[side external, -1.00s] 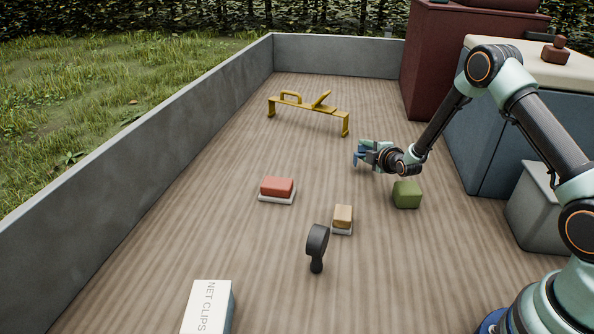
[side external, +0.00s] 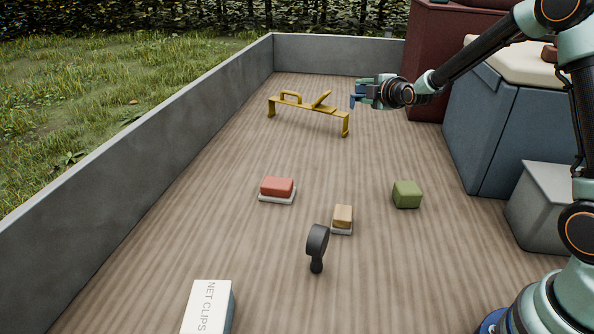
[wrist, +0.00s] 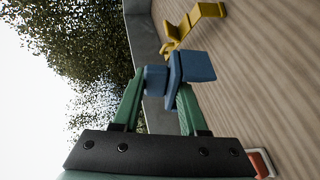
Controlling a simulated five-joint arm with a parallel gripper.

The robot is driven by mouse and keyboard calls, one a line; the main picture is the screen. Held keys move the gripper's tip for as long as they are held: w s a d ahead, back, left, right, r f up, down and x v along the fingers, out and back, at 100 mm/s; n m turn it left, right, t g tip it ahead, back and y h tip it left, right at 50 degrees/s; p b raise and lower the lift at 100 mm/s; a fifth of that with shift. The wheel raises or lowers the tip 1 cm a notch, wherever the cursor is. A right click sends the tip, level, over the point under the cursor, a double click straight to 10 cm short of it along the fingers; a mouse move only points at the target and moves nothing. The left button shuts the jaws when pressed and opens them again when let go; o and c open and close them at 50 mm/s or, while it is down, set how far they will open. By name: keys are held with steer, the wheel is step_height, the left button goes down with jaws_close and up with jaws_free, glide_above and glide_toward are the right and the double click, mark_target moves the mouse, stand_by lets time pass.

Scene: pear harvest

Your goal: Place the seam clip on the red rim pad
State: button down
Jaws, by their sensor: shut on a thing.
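My gripper (side external: 364,92) is raised above the wooden floor, to the right of the yellow stand. It is shut on the blue seam clip (side external: 356,100). In the wrist view the clip (wrist: 192,67) sits between the two green fingers, with a wide blue plate sticking out to the right. The red rim pad (side external: 277,186) lies on a pale base on the floor, lower and left of my gripper. A bit of red with a pale edge, likely this pad (wrist: 261,163), shows at the lower right of the wrist view.
A yellow stand (side external: 310,112) is at the back. A tan block (side external: 343,216) on a pale base, a green block (side external: 407,194) and a black upright tool (side external: 317,246) stand on the floor. A net clips box (side external: 208,307) is in front. Blue-grey bins (side external: 505,135) line the right.

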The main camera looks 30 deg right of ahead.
steer(key=w+a+r+n+t+y, duration=0.2)
steer(key=w+a+n+y, duration=0.1)
steer(key=a, duration=0.9)
step_height(320, 180, up, 2)
steer(key=n+t+y, duration=0.1)
steer(key=n+y, duration=0.2)
steer(key=y, duration=0.1)
glide_above(277, 183)
step_height(277, 183, down, 20)
steer(key=shift+r, duration=0.25)
steer(key=shift+f, duration=0.2)
steer(key=shift+c, duration=2.2)
jaws_free()
steer(key=shift+r, duration=0.1)
